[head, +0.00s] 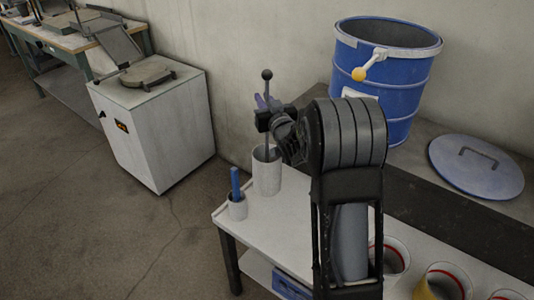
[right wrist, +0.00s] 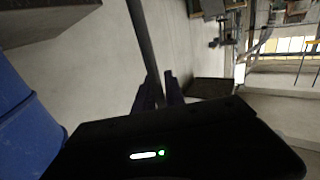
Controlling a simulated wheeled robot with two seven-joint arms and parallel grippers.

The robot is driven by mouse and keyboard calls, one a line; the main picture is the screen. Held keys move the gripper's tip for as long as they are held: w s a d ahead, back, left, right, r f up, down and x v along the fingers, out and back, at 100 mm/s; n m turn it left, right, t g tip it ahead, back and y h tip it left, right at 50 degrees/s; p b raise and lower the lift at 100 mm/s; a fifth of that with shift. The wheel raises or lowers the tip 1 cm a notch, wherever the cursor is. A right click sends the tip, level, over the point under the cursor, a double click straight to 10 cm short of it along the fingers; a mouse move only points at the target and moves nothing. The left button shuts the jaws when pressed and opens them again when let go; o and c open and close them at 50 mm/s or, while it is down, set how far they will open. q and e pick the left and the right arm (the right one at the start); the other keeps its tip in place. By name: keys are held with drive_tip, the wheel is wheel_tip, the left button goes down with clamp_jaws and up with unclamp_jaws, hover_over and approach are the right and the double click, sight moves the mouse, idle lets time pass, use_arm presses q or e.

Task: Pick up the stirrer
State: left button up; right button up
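The stirrer (head: 267,88) is a thin dark rod with a ball on top, standing upright in a white cylindrical container (head: 267,174) at the far left end of the white table. My right gripper (head: 264,119) is at the upper rod, below the ball. In the right wrist view the rod (right wrist: 142,42) runs down to my close-set fingers (right wrist: 161,88), which look shut on it; the contact itself is dark. The rod's lower end is hidden in the container. My left gripper is not in view.
Several cups stand at the front right. A white cabinet (head: 160,135) stands left.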

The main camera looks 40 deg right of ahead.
clamp_jaws()
idle(0.6)
drive_tip(key=shift+r, duration=0.2)
idle(0.5)
wheel_tip(320, 180, up, 18)
drive_tip(key=p, duration=0.1)
drive_tip(key=shift+f, duration=0.15)
idle(0.4)
idle(0.5)
wheel_tip(320, 180, up, 17)
drive_tip(key=p, duration=1)
